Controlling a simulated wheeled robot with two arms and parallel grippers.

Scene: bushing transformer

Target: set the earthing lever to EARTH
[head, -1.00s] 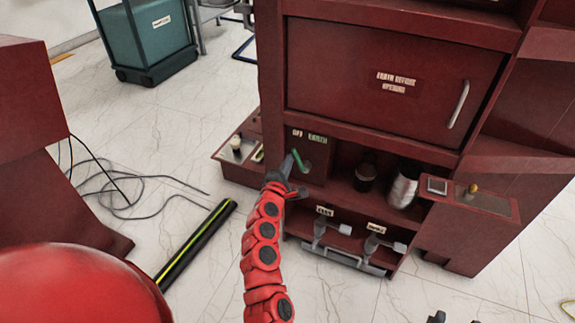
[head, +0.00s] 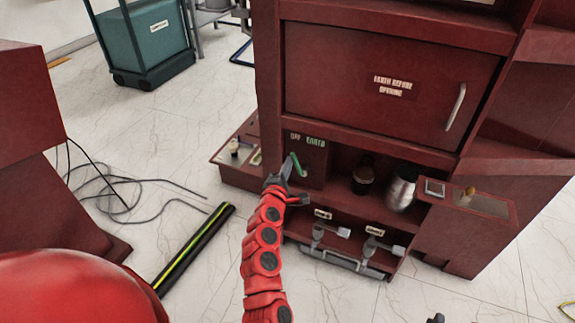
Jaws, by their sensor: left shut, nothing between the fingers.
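The green earthing lever (head: 299,166) sits on a small red panel in the cabinet, under the labels OFF (head: 295,136) and EARTH (head: 316,142). Its upper end leans up and left, below the OFF label. My left gripper (head: 285,169) is shut and empty, with its tips close to the lever's left side. I cannot tell whether they touch it. A small dark tip at the bottom edge (head: 437,319) seems to be part of my right gripper; most of it is out of view.
The cabinet door (head: 393,85) above is closed, with a handle at its right. A dark jar (head: 363,179) and a silvery cylinder (head: 401,188) stand right of the lever panel. Two grey-handled levers (head: 326,232) are below. A black-and-yellow pole (head: 193,250) and cables lie on the floor.

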